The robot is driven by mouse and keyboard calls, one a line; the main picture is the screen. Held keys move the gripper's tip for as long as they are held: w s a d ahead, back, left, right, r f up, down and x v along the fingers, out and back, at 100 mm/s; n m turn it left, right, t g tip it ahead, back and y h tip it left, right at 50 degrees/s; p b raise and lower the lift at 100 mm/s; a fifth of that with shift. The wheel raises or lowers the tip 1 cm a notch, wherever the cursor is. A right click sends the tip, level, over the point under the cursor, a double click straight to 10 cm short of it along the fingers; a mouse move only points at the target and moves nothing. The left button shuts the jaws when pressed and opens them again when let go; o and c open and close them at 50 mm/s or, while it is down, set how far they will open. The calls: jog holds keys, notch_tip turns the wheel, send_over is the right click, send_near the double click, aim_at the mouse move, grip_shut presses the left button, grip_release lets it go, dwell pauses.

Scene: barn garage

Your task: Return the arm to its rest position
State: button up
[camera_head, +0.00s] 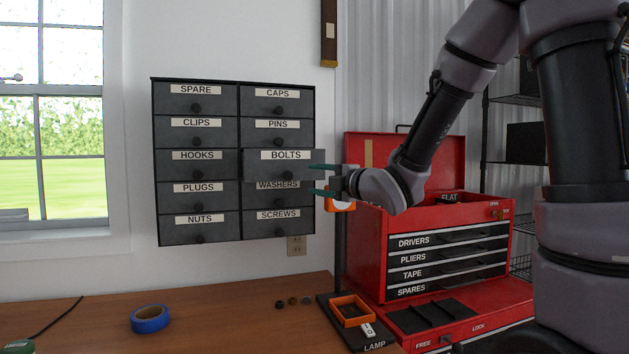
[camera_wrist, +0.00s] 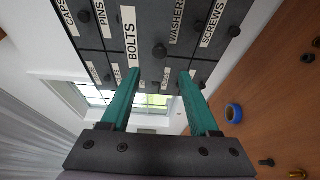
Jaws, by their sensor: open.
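My gripper (camera_head: 322,180) is open, its two teal fingers pointing left at the right side of the drawer cabinet (camera_head: 196,140). The BOLTS drawer (camera_head: 262,168) sticks out a little from the cabinet front. Its dark knob (camera_head: 287,175) is left of the fingertips. In the wrist view the fingers of my gripper (camera_wrist: 157,72) stand apart with nothing held between them. The BOLTS knob (camera_wrist: 160,51) shows just beyond the gap. My arm reaches in from the right, bent, in front of the red toolbox. The inside of the drawer is hidden.
The red toolbox (camera_head: 373,250) with an open lid stands below and behind my wrist. A window (camera_head: 60,160) is at the left.

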jog(key=s+d+m+g+h, duration=0.1)
jog(key=s+d+m+h, duration=0.3)
jog(key=d+m, duration=0.5)
jog(key=s+d+m+g+h, duration=0.1)
jog(key=s+d+m+h, duration=0.1)
jog(key=d+m+h, duration=0.55)
jog(key=s+d+f+m+g+y, duration=0.1)
jog(key=s+d+m+g, duration=0.1)
jog(key=s+m, duration=0.4)
jog(key=s+d+f+m+g+y, duration=0.1)
jog(key=s+d+m+g, duration=0.1)
jog(key=s+m, duration=0.5)
jog(key=s+g, duration=0.1)
jog(key=s, duration=0.3)
